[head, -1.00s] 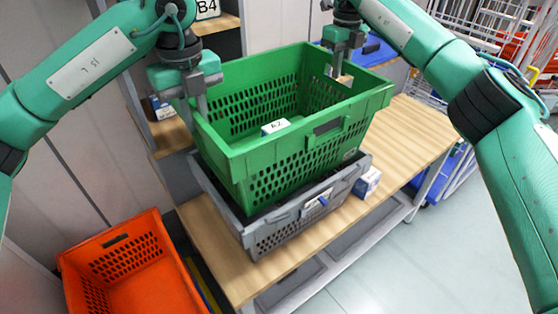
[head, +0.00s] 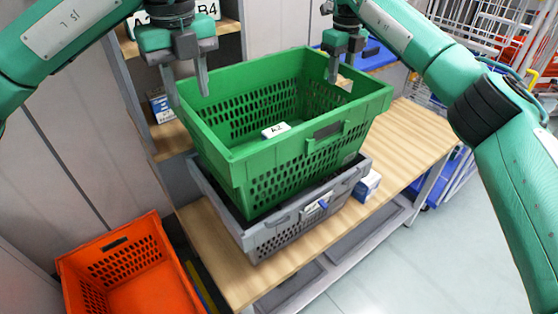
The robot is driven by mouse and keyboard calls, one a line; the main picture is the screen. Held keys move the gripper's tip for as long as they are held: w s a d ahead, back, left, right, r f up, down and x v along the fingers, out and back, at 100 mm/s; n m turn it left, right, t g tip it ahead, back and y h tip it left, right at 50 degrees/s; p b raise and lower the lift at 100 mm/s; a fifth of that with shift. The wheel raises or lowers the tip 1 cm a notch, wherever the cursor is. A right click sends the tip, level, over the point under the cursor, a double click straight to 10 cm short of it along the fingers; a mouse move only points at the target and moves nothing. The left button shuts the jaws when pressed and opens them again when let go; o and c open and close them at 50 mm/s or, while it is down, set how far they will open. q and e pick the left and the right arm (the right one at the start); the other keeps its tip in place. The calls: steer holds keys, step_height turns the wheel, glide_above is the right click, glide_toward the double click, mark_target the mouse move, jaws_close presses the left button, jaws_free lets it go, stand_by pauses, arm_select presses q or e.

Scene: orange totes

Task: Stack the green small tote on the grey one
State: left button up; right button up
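The green tote (head: 285,152) sits on top of the grey tote (head: 290,225), slightly tilted or offset, with the grey rim showing below it at the front and left. The grey tote stands on a wooden table.
A wooden table (head: 412,135) has free room to the right. A small blue-white box (head: 367,186) stands beside the grey tote. An orange tote (head: 135,275) is at lower left. A shelf (head: 172,138) with a box stands behind left. Blue totes (head: 372,52) are behind.

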steer(key=shift+r, duration=0.1)
arm_select(q)
step_height(320, 180, up, 5)
steer(key=shift+r, duration=0.1)
arm_select(e)
step_height(320, 180, up, 12)
stand_by(0.4)
steer(key=shift+f, duration=0.2)
stand_by(0.3)
